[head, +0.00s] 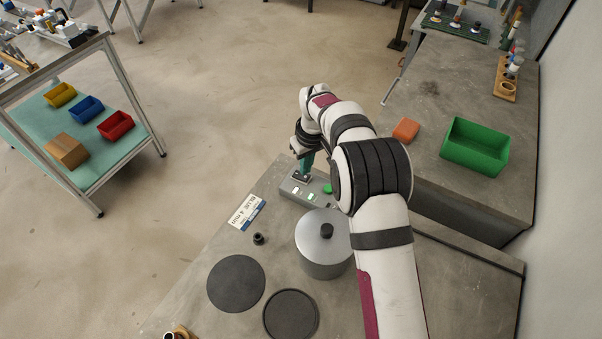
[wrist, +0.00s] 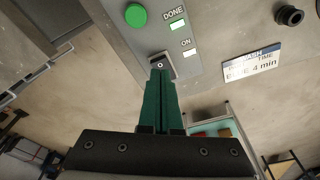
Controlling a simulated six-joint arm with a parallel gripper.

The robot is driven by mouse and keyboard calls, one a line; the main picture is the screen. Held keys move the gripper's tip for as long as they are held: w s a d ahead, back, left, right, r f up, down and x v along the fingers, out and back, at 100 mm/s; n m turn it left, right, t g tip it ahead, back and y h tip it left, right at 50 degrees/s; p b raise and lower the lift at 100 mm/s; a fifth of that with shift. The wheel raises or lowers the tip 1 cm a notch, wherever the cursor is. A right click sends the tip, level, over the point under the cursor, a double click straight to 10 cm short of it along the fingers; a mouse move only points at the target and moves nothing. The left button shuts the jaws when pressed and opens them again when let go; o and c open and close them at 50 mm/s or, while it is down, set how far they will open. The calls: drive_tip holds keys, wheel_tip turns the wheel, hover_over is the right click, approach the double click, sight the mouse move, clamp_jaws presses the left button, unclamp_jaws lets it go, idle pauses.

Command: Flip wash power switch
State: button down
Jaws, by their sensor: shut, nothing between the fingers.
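The grey control box (head: 289,192) sits near the far end of the bench. In the wrist view its panel (wrist: 160,38) carries a green button (wrist: 135,15), a pale DONE lamp (wrist: 178,25), a pale ON lamp (wrist: 189,52) and a small switch (wrist: 161,63) in a metal plate. My gripper (wrist: 159,72) has its green fingers shut together and empty. Its tips are right at the switch, overlapping its lower edge in the picture; I cannot tell whether they touch. In the head view my gripper (head: 306,168) points down at the box's far end. The switch's tilt is unclear.
A lidded metal pot (head: 323,262) stands close in front of the box. A wash-time sign (head: 246,212), a small black knob (head: 258,239), a dark disc (head: 236,284) and a dark round tray (head: 291,315) lie nearby. A green bin (head: 475,147) is on the right bench.

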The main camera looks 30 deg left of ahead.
sight(306, 177)
drive_tip(key=shift+f, duration=0.9)
idle(0.7)
drive_tip(key=shift+r, duration=3.55)
